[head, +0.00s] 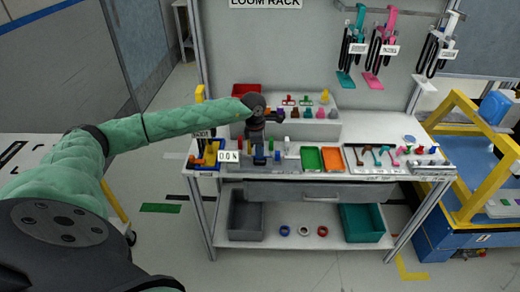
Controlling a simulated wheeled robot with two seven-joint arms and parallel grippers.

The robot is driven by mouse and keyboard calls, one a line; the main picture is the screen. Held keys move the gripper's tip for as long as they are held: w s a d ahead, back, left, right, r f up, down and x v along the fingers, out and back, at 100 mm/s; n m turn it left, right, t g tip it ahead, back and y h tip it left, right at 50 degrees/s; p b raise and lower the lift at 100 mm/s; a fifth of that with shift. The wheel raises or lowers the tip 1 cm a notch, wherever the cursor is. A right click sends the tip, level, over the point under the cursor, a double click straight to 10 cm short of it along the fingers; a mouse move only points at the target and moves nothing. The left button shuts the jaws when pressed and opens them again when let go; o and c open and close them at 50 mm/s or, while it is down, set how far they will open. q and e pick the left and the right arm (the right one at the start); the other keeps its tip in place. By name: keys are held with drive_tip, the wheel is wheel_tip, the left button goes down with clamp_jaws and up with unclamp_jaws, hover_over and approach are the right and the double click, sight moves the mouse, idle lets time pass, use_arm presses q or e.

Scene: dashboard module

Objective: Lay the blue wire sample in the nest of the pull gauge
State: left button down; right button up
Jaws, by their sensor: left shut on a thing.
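My left gripper (258,141) is at the end of the green-sleeved arm, pointing down over the left part of the workbench. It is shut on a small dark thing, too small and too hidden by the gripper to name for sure. A small blue piece (277,155) shows just right of the gripper, among small coloured parts. I cannot tell whether it is the blue wire sample. I cannot pick out the pull gauge or its nest for sure. My right gripper is not in view.
The workbench (300,170) holds a green tray (312,159), an orange tray (333,159) and a white board of coloured pieces (362,168). A grey stepped block (325,130) stands behind. Wire loops hang from the rack above. A yellow-framed cart (468,198) stands at the right.

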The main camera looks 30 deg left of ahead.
use_arm(q)
drive_tip(key=shift+b, duration=0.35)
drive_tip(key=shift+f+b, duration=0.95)
drive_tip(key=shift+f, duration=0.25)
idle(0.5)
drive_tip(key=c, duration=1.3)
unclamp_jaws()
drive_tip(key=shift+r, duration=0.1)
drive_tip(key=shift+a+r, duration=0.1)
drive_tip(key=shift+r, duration=0.4)
drive_tip(key=shift+s+a+r+b, duration=0.15)
drive_tip(key=shift+r+b, duration=0.45)
drive_tip(key=shift+r, duration=1.1)
drive_tip(key=shift+s+a+r+b, duration=0.15)
drive_tip(key=shift+r+b, duration=0.4)
drive_tip(key=shift+r, duration=1.1)
